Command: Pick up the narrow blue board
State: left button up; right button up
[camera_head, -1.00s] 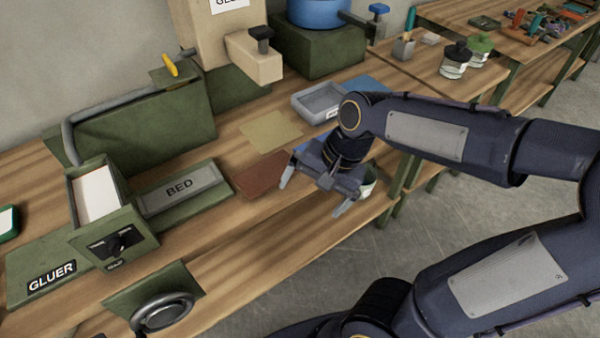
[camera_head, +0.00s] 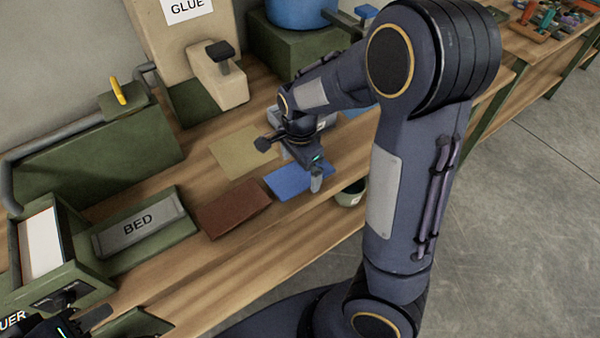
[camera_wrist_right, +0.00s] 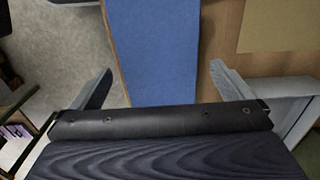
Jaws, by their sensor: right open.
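A blue board (camera_head: 288,181) lies on the wooden table near its front edge. My right gripper (camera_head: 290,163) is over it, partly covering it in the head view. In the right wrist view the blue board (camera_wrist_right: 158,40) runs between the open fingers of my right gripper (camera_wrist_right: 161,72), with a gap on both sides. A further blue surface (camera_head: 362,109) shows behind my right arm, mostly hidden. My left gripper (camera_head: 75,315) is at the lower left corner, partly cut off, and its jaws are unclear.
A brown board (camera_head: 232,208) and a tan board (camera_head: 240,152) lie close by. A grey tray (camera_head: 318,128) stands behind my right gripper. A green BED fixture (camera_head: 140,222) is to the left. A round container (camera_head: 350,194) sits below the table edge.

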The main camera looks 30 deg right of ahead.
jog(key=shift+f, duration=0.25)
jog(key=c, duration=1)
jog(key=shift+r, duration=0.1)
